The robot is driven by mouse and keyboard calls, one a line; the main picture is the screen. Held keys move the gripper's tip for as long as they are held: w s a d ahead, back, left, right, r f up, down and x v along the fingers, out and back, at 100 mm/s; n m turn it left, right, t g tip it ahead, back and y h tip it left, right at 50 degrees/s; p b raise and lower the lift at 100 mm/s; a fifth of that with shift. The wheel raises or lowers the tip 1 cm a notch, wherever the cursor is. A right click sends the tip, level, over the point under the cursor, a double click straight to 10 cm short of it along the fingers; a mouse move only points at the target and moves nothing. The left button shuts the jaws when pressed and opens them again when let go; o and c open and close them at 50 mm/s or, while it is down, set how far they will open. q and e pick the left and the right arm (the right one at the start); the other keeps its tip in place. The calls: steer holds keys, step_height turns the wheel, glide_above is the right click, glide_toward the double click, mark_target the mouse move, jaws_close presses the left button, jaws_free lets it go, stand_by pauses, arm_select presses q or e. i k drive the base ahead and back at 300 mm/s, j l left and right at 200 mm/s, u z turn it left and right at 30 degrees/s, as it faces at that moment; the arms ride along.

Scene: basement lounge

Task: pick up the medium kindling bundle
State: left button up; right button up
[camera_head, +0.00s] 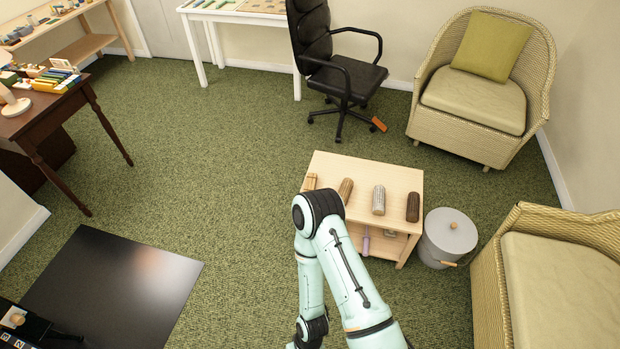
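Several short upright-to-leaning bundles or logs stand in a row on a light wooden table (330,164). From left to right they are a pale tan bundle (310,181), partly hidden by my arm, a brown bundle (345,189), a grey-brown bundle (378,201) and a dark reddish-brown piece (413,207). I cannot tell which one is the medium kindling bundle. One of my pale green arms is bent in front of the table, with its elbow over the table's left front. Neither gripper shows.
A grey lidded bin (447,238) stands right of the table. A wicker armchair (550,290) is at lower right, another (470,130) at upper right. A black office chair (345,75) stands behind. A black floor plate (110,290) lies at lower left. Green carpet is clear left of the table.

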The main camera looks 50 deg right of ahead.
mark_target(311, 180)
steer(key=i+l, duration=0.1)
steer(key=l, duration=0.45)
steer(key=i+l, duration=0.1)
steer(key=l, duration=0.45)
steer(key=i+l, duration=0.35)
steer(key=l, duration=0.15)
steer(key=i+l, duration=0.3)
steer(key=l, duration=0.15)
steer(key=i+u, duration=0.05)
